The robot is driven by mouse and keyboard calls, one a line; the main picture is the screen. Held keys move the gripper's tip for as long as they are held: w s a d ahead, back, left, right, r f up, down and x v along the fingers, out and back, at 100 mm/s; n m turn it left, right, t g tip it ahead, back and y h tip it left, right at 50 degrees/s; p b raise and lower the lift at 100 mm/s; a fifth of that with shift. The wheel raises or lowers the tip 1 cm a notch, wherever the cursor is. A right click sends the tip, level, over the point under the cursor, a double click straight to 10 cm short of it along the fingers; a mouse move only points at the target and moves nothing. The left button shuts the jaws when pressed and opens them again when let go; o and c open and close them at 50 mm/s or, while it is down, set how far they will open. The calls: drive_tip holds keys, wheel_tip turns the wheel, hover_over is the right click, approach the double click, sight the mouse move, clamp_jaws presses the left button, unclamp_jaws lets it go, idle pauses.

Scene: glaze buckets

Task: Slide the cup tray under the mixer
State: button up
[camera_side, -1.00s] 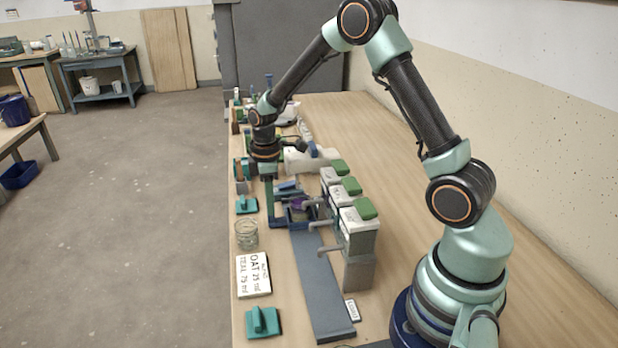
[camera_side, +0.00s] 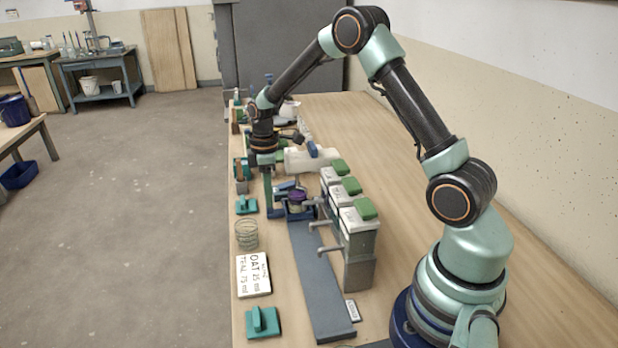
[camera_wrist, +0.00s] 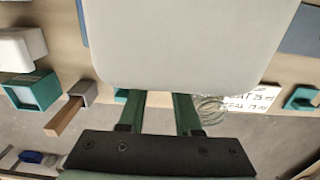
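The blue cup tray (camera_side: 301,216) sits at the far end of a grey-blue strip (camera_side: 318,275) in the side view. A purple-topped cup (camera_side: 298,196) stands in it. My gripper (camera_side: 269,205) points down at the tray's left side, with its green fingers low beside a small blue part there. Whether they grip it is unclear. In the wrist view my fingers (camera_wrist: 159,110) stand apart, but their tips are hidden behind a large pale block (camera_wrist: 175,40). Beyond the tray lies a white body with a blue lever (camera_side: 305,158); I cannot tell if it is the mixer.
White dispensers with green lids (camera_side: 358,220) stand close along the strip's right side. To the left are a wire coil (camera_side: 246,235), a lettered card (camera_side: 253,275) and teal blocks (camera_side: 263,322). The strip's near part is clear.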

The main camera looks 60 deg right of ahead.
drive_tip(key=shift+o, duration=0.2)
drive_tip(key=shift+r, duration=3.45)
drive_tip(key=shift+s+r, duration=0.1)
drive_tip(key=s+a+r+m+t, duration=0.35)
drive_tip(key=s+a+r, duration=0.35)
drive_tip(key=r, duration=0.4)
drive_tip(key=s+a+r+m+t, duration=0.1)
drive_tip(key=s+m, duration=0.4)
drive_tip(key=s, duration=0.5)
drive_tip(key=shift+s+a+r+t, duration=0.25)
drive_tip(key=shift+a+t, duration=0.3)
drive_tip(key=shift+a, duration=0.55)
drive_tip(key=shift+r+m, duration=0.1)
drive_tip(key=shift+m, duration=0.15)
drive_tip(key=shift+c, duration=0.4)
